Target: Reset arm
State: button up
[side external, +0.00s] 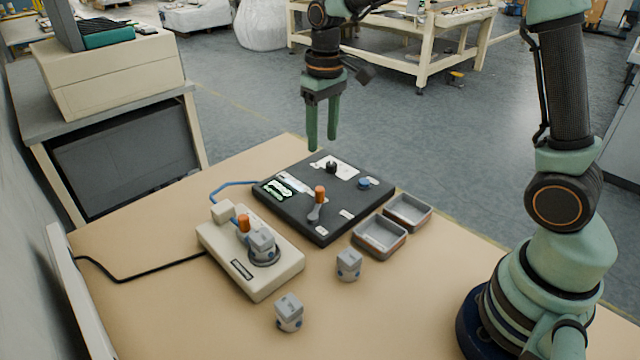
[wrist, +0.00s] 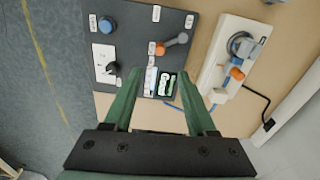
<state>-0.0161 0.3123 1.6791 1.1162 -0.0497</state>
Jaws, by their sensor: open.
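My gripper (side external: 322,142) hangs in the air, pointing down, above the far edge of the dark control panel (side external: 290,217). Its two green fingers are apart, with nothing between them. In the wrist view, my gripper (wrist: 162,77) spans the panel's edge by a green-lit display (wrist: 166,86). The panel carries a blue button (side external: 364,183), a black knob (side external: 331,167) and an orange-tipped lever (side external: 319,194). A cream device (side external: 268,280) stands left of the panel, with an orange knob (side external: 243,223) and a grey block (side external: 262,241) on its round seat.
Two grey blocks stand loose on the tan table, one near the trays (side external: 348,265) and one nearer the front (side external: 289,312). Two open, empty grey trays (side external: 380,238) (side external: 408,212) sit right of the panel. A blue cable (side external: 232,184) and a black cable (side external: 140,278) run from the devices.

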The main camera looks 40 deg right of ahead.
jog(key=s+r+t, duration=0.2)
jog(key=s+r, duration=0.1)
jog(key=s, duration=0.4)
jog(key=s+r+t, duration=0.3)
jog(key=s, duration=0.5)
jog(key=shift+d+r+m, duration=0.15)
jog(key=shift+d+m, duration=0.2)
jog(key=shift+m, duration=0.05)
